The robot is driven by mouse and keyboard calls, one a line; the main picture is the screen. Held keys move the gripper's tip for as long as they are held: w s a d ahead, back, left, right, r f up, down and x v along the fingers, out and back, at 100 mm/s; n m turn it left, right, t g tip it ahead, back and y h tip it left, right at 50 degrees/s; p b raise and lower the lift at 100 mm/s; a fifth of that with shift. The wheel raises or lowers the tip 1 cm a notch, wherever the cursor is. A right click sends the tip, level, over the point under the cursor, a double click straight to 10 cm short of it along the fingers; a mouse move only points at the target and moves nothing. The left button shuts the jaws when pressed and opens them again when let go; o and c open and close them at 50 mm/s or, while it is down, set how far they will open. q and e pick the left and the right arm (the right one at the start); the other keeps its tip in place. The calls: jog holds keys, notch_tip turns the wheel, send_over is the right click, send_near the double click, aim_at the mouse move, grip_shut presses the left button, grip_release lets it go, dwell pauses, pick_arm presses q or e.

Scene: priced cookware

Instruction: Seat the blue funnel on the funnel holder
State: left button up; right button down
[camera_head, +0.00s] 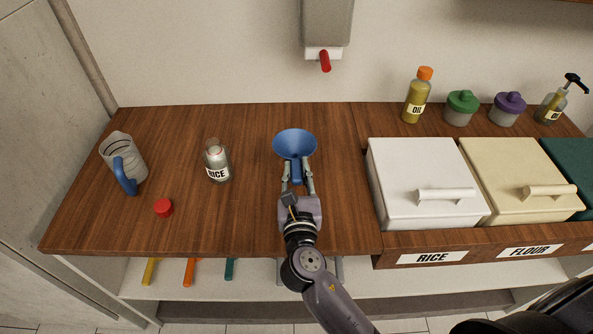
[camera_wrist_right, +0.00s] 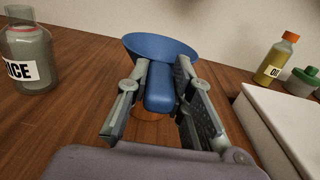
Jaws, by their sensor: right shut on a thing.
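The blue funnel (camera_head: 294,143) is a wide cone with a blue handle, near the middle of the wooden counter. My right gripper (camera_head: 297,178) is shut on its handle, with the cone beyond the fingertips. In the right wrist view the fingers (camera_wrist_right: 160,88) lie either side of the handle, and the funnel (camera_wrist_right: 158,46) has its wide rim up. The gap between funnel and counter is hard to judge. I cannot clearly pick out a funnel holder; a small brownish round patch (camera_wrist_right: 150,114) shows below the handle. My left gripper is not in view.
A glass RICE jar (camera_head: 216,162), red cap (camera_head: 164,207) and measuring jug (camera_head: 124,162) stand left. A white bin (camera_head: 423,180) and cream bin (camera_head: 517,178) are right, an oil bottle (camera_head: 416,98) behind. A dispenser with red lever (camera_head: 325,60) hangs above. Counter around the funnel is clear.

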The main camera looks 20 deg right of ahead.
jog(key=shift+f, duration=0.15)
dwell(0.5)
jog(key=shift+f+b, duration=0.4)
jog(key=shift+f, duration=0.2)
jog(key=c, duration=1.3)
grip_release()
jog(key=shift+c, duration=0.2)
jog(key=shift+o, duration=0.5)
jog(key=o, duration=0.5)
jog(key=shift+o, duration=0.2)
